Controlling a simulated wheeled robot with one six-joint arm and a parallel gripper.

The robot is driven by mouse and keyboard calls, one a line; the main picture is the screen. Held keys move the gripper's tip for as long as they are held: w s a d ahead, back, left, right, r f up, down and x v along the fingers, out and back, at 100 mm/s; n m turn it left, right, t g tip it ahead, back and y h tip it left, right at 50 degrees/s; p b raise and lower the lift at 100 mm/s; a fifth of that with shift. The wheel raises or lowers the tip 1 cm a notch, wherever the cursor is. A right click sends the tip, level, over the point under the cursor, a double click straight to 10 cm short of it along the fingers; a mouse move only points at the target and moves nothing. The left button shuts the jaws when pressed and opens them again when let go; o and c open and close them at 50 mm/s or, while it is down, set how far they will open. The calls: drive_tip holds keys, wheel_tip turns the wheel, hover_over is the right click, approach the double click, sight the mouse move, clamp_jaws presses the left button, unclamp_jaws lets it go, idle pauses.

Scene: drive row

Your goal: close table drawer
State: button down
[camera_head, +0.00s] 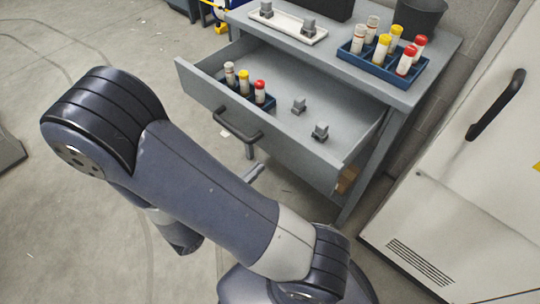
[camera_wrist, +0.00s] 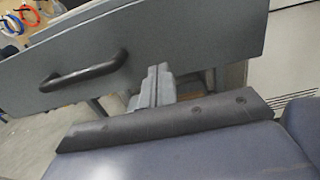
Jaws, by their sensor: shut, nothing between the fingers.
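The grey table (camera_head: 345,75) has its drawer (camera_head: 285,120) pulled well out toward me. The drawer front (camera_head: 300,158) carries a dark bar handle (camera_head: 237,130), which also shows in the wrist view (camera_wrist: 84,72). Inside lie a blue rack (camera_head: 250,97) with several capped tubes and two small grey blocks (camera_head: 310,118). My gripper (camera_head: 256,172) is shut and empty, low in front of the drawer front. In the wrist view my gripper's fingers (camera_wrist: 153,84) overlap the front's lower edge, right of the handle. I cannot tell whether they touch it.
On the tabletop stand a white tray (camera_head: 283,25) with grey blocks, a blue tube rack (camera_head: 383,65) and a dark bin (camera_head: 418,17). A white cabinet (camera_head: 455,190) with a black handle stands close on the right. The floor at left is mostly open.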

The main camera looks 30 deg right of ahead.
sight(279, 149)
drive_tip(key=shift+x, duration=2.95)
